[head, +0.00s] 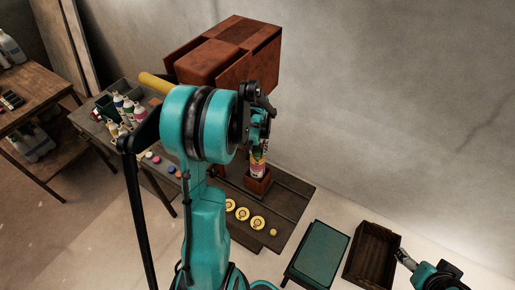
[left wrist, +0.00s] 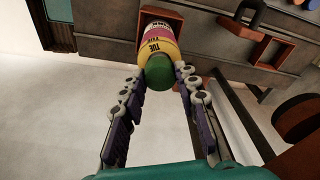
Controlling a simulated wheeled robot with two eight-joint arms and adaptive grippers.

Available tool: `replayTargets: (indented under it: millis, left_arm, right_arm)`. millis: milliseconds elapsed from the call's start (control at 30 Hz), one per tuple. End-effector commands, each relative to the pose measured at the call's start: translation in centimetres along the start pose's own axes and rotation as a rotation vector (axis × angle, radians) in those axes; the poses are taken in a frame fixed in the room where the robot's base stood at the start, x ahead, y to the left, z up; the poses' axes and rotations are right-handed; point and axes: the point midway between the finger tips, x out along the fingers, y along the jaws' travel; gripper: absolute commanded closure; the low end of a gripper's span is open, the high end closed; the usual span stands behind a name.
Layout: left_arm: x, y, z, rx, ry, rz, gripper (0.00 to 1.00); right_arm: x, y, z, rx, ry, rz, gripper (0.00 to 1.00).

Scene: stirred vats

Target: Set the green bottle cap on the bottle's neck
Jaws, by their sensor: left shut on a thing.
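The bottle (head: 257,166) stands upright in a small red-brown holder (head: 257,184) on the bench. In the left wrist view, the bottle (left wrist: 158,38) shows a yellow and pink label. The green cap (left wrist: 161,73) is in line with the bottle's top and hides the neck. I cannot tell whether it touches the neck. My left gripper (left wrist: 158,76) is shut on the green cap, one finger on each side. In the head view, my left gripper (head: 260,133) is right above the bottle. My right gripper (head: 403,258) is at the lower right, far from the bottle.
Several yellow discs (head: 243,214) lie on the bench in front of the holder. Other bottles (head: 127,108) and small coloured caps (head: 162,164) are at the left. A large red-brown box machine (head: 228,50) stands behind. An empty wooden crate (head: 372,254) and a green-topped stand (head: 318,254) are at the right.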

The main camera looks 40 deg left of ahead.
Motion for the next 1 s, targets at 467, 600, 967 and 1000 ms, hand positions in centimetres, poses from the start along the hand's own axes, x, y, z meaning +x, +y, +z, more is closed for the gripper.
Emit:
replayTargets:
  millis: [467, 600, 967, 1000]
  left_arm:
    - [-0.3, 0.0, 0.0, 0.000, 0.000, 0.000, 0.45]
    - [-2.1, 0.0, 0.0, 0.000, 0.000, 0.000, 0.45]
    - [-9.6, 0.0, 0.1, 0.000, 0.000, 0.000, 0.45]
    - [-10.2, 0.0, 0.0, 0.000, 0.000, 0.000, 0.45]
  right_arm:
    - [0.0, 0.0, 0.0, 0.000, 0.000, 0.000, 0.25]
    - [0.0, 0.0, 0.0, 0.000, 0.000, 0.000, 0.25]
    - [0.0, 0.0, 0.0, 0.000, 0.000, 0.000, 0.25]
    - [0.0, 0.0, 0.0, 0.000, 0.000, 0.000, 0.25]
